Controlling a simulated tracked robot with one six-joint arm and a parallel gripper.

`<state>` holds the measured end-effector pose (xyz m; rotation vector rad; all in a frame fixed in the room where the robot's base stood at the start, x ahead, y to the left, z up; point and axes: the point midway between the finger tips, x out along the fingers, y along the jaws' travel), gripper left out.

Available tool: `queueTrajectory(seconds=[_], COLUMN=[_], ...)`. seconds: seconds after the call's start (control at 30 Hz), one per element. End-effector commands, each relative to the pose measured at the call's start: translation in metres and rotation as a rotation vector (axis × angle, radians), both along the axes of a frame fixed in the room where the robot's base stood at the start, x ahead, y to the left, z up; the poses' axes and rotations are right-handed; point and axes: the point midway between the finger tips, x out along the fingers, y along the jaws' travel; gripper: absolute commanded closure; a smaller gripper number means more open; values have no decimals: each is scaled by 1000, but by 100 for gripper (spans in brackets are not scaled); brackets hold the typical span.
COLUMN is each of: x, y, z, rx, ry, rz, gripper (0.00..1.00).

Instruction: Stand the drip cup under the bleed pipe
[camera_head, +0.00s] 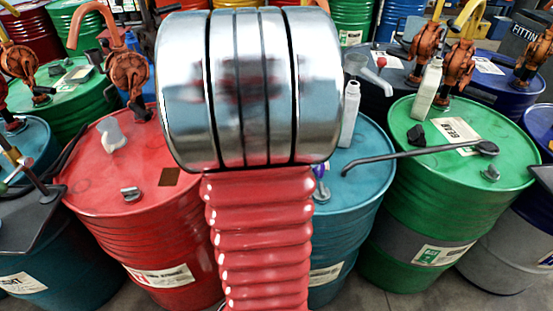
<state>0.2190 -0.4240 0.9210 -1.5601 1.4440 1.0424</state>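I cannot single out the drip cup for certain. A pale translucent vessel (112,136) sits on top of the red drum (90,185) at left; its shape is too small to tell if it is a cup. A thin dark pipe (420,152) reaches left from a round fitting on the green drum (400,125) at right. My gripper is not in view. A large part of my arm hides the middle.
White bottles stand on the blue drum (350,113) and the green drum (426,84). Drums stand close together; little floor is free.

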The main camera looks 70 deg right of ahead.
Motion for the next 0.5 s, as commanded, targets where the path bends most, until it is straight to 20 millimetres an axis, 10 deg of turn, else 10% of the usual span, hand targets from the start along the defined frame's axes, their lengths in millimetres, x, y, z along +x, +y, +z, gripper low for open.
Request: queueTrajectory(seconds=[0.5], x=[0], y=[0], z=[0], rx=[0], ry=[0], rz=[0], gripper=[75])
